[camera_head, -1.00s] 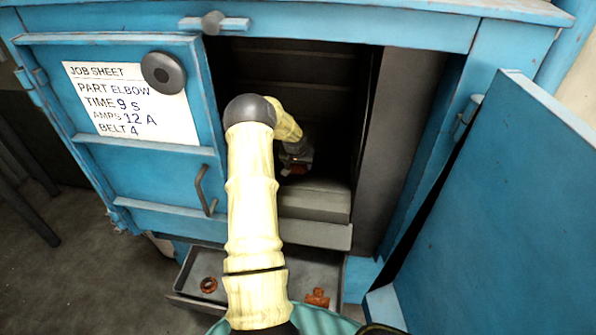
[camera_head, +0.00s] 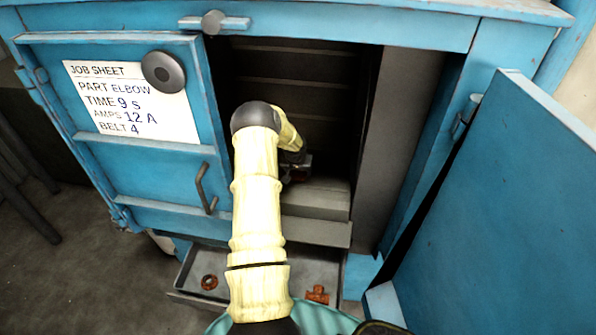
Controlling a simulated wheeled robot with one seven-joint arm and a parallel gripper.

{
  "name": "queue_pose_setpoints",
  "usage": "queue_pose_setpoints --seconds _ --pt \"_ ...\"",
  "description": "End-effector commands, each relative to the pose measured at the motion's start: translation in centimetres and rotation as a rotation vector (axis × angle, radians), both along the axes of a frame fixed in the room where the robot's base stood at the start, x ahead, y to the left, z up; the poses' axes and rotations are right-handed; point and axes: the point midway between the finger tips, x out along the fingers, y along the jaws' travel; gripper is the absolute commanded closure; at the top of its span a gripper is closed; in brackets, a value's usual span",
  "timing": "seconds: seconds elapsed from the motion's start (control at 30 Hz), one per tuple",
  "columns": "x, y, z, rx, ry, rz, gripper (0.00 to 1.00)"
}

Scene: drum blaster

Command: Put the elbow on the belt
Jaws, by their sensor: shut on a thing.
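My gripper (camera_head: 297,170) is inside the dark opening of the blue cabinet, above a grey ledge. It is shut on a small part, which I take to be the elbow; the gripper and the shadow hide nearly all of it. A dark slatted surface (camera_head: 300,85), which looks like the belt, rises behind my arm in the opening. My arm covers part of the opening, so the belt's lower part is hidden. I cannot tell whether the part touches anything.
A grey tray (camera_head: 195,262) below the opening holds a rusty ring (camera_head: 209,282) and a rusty tee-shaped fitting (camera_head: 317,294). The left blue door (camera_head: 150,215) carries a job sheet (camera_head: 120,95) reading elbow, belt 4. A blue door panel (camera_head: 510,190) stands open at right.

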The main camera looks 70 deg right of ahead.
Motion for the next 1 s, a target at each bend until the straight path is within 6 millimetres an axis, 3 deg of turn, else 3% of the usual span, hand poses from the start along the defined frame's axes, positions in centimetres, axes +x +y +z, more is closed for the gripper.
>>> queue_pose_setpoints --seconds 0.33,0.37,0.47,1.0 --pt "0.0 -0.1 -0.3 -0.003 -0.001 -0.001 0.75" --pt "0.0 0.0 -0.4 0.000 0.000 -0.001 0.36" --pt "0.0 0.0 -0.4 0.000 0.000 -0.001 0.16" --pt "0.0 0.0 0.7 0.000 0.000 0.000 0.16"
